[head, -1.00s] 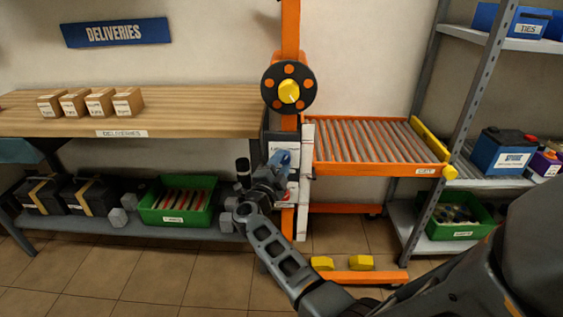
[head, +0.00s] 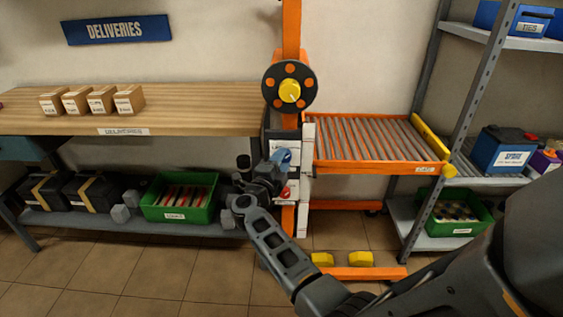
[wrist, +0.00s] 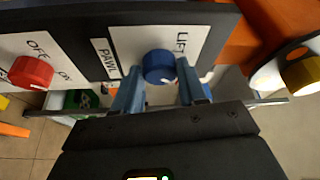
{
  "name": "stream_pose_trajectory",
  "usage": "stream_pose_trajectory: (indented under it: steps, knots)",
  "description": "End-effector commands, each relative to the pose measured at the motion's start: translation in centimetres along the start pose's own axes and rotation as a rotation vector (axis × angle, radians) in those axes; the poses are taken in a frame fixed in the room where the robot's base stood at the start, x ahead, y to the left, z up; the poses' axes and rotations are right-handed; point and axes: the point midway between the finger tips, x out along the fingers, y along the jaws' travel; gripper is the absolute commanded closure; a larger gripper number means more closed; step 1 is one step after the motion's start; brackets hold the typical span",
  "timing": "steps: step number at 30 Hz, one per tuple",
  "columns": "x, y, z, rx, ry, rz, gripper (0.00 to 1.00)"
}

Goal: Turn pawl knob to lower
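The blue pawl knob (wrist: 159,66) sits on a white plate marked "LIFT", beside a "PAWL" label (wrist: 106,58). A white pointer mark shows at its lower edge. My gripper (wrist: 160,68) has its two blue fingers on either side of the knob, left and right. The fingers stand apart with narrow gaps at the knob's sides, and I see no clear contact. In the head view my gripper (head: 281,158) is at the panel on the orange column, and the knob is hidden behind it.
A red ON/OFF knob (wrist: 32,71) is left of the pawl knob. A handwheel (head: 289,89) with a yellow hub is above the panel. An orange roller platform (head: 370,139) stands right of the column, and the deliveries bench (head: 200,105) is at left.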

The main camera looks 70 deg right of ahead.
Motion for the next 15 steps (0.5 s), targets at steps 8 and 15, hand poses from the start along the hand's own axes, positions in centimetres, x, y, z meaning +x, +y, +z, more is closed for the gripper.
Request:
stream_pose_trajectory:
  steps: [8, 15]
  knots:
    - [0.01, 0.08, -0.05, 0.0, 0.001, 0.001, 0.33]
    - [-0.08, 0.04, -0.02, -0.001, 0.0, 0.0, 0.33]
